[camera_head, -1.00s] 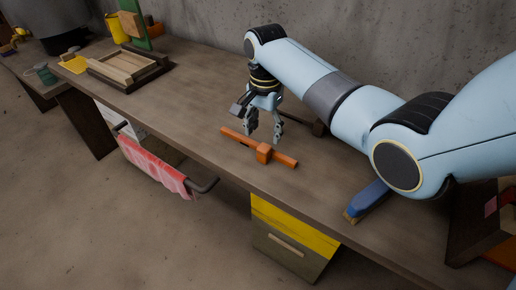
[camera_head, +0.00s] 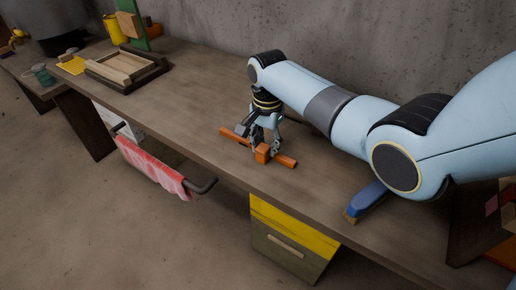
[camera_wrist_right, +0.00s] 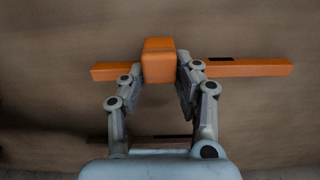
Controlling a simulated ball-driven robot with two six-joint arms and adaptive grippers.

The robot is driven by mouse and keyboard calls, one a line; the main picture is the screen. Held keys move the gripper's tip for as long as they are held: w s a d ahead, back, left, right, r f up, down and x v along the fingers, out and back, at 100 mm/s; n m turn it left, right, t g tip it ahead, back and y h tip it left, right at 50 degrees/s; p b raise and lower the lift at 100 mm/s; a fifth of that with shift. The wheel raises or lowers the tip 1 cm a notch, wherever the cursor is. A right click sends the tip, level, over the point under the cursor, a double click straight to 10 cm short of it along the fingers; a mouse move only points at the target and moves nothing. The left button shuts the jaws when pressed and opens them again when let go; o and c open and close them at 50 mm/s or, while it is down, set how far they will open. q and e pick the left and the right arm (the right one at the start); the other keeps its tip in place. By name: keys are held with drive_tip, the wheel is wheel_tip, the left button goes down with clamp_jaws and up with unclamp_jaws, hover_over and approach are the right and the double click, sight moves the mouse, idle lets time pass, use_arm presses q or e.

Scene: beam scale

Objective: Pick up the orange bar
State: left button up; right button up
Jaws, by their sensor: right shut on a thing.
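The orange bar (camera_head: 285,160) lies on the workbench near its front edge, with an orange block (camera_head: 262,154) at its middle. My right gripper (camera_head: 264,148) has come down over the bar from above. In the right wrist view the bar (camera_wrist_right: 248,67) runs left to right. The fingers of my right gripper (camera_wrist_right: 160,75) stand on either side of the block (camera_wrist_right: 158,62), shut on it. The bar appears to rest on the bench top. My left gripper is not in view.
A blue-handled brush (camera_head: 366,199) lies at the bench's right. A wooden tray (camera_head: 150,72) stands at the far left of the workbench (camera_head: 200,105). A red cloth (camera_head: 150,165) hangs on a rail at the front. The bench left of the bar is clear.

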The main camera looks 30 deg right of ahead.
clamp_jaws()
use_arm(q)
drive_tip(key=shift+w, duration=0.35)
